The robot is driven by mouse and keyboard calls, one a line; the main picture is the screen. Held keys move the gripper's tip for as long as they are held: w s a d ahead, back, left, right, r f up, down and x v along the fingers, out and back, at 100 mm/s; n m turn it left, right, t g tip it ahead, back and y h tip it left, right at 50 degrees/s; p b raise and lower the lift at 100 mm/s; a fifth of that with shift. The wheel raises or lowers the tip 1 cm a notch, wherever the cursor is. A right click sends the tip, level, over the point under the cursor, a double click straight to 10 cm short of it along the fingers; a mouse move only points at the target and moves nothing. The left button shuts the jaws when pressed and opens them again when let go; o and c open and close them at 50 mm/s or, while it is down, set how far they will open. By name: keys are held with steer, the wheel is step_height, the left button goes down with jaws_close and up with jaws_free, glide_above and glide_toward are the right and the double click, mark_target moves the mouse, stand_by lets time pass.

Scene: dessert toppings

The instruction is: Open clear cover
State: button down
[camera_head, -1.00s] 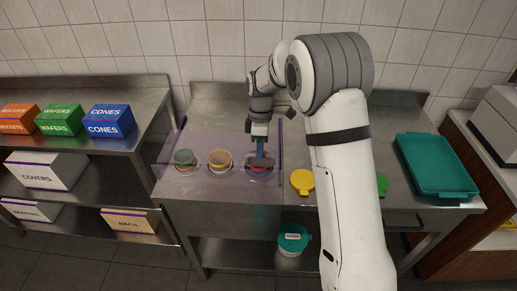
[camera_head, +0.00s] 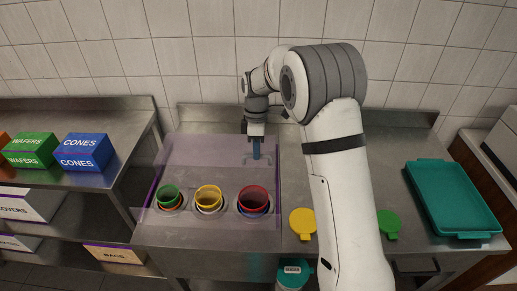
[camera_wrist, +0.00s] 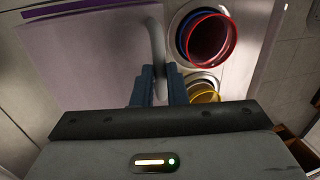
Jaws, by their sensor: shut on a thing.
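The clear cover (camera_head: 205,155) is a pale purple see-through panel at the back of the topping station. It shows as a purple sheet in the wrist view (camera_wrist: 85,60). My gripper (camera_head: 256,155) is shut on the cover's grey curved handle (camera_wrist: 156,45), with blue fingers (camera_wrist: 158,85) on either side of it. Green (camera_head: 168,196), yellow (camera_head: 208,198) and red (camera_head: 253,199) rimmed containers sit in round holes in front of the panel. The red (camera_wrist: 211,40) and yellow (camera_wrist: 203,92) ones look uncovered in the wrist view.
A yellow lid (camera_head: 302,222) and a green lid (camera_head: 389,223) lie on the steel counter. A teal tray (camera_head: 450,197) is at the right. Green and blue boxes (camera_head: 82,152) stand on the left shelf. A tiled wall (camera_head: 205,60) is close behind.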

steer(key=c, duration=1.5)
jaws_free()
steer(key=shift+o, duration=0.2)
steer(key=shift+w+r, duration=0.15)
steer(key=shift+r, duration=0.2)
step_height(320, 180, up, 7)
steer(key=w+b, duration=0.1)
steer(key=shift+w, duration=0.15)
